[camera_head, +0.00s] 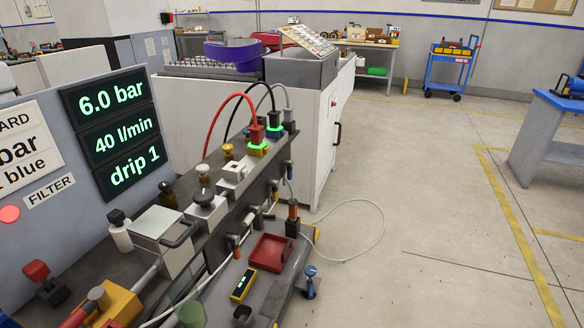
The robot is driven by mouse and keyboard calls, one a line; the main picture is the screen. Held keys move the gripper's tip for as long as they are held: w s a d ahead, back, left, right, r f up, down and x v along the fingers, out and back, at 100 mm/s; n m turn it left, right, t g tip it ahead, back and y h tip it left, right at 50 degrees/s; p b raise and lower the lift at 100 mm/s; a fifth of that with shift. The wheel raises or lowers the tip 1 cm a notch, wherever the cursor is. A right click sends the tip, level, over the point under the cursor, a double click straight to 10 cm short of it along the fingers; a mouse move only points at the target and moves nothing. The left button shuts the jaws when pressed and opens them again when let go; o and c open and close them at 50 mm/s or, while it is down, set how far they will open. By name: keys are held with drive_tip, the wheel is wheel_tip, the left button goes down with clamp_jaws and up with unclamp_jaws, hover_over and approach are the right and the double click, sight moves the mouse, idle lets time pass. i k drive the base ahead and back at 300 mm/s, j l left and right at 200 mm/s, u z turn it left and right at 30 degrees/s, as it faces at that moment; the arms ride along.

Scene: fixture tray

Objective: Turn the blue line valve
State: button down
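The panel with the lines and fittings (215,215) runs diagonally from the lower left to the middle. A blue connector block (274,133) with a green glowing ring sits at its far end, beside a yellow one (257,150) with a similar ring. A small blue-topped part (310,283) stands at the front right edge of the bench. I cannot tell which blue part is the blue line valve, or how any valve is turned. A round dark knob (204,197) sits on a grey block midway along. My gripper is not in view.
Green displays (110,110) read 6.0 bar, 40 l/min and drip 1. A red tray (270,254) and a yellow meter (243,285) lie on the lower shelf. A white cable (377,220) loops onto the floor.

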sight(290, 163)
drive_tip(key=i+l+u, duration=0.15)
drive_tip(key=i+l, duration=0.45)
drive_tip(key=i+l+u, duration=0.2)
drive_tip(key=i+l, duration=0.5)
drive_tip(key=i+l+u, duration=0.15)
drive_tip(key=i+l, duration=0.5)
drive_tip(key=l, duration=0.15)
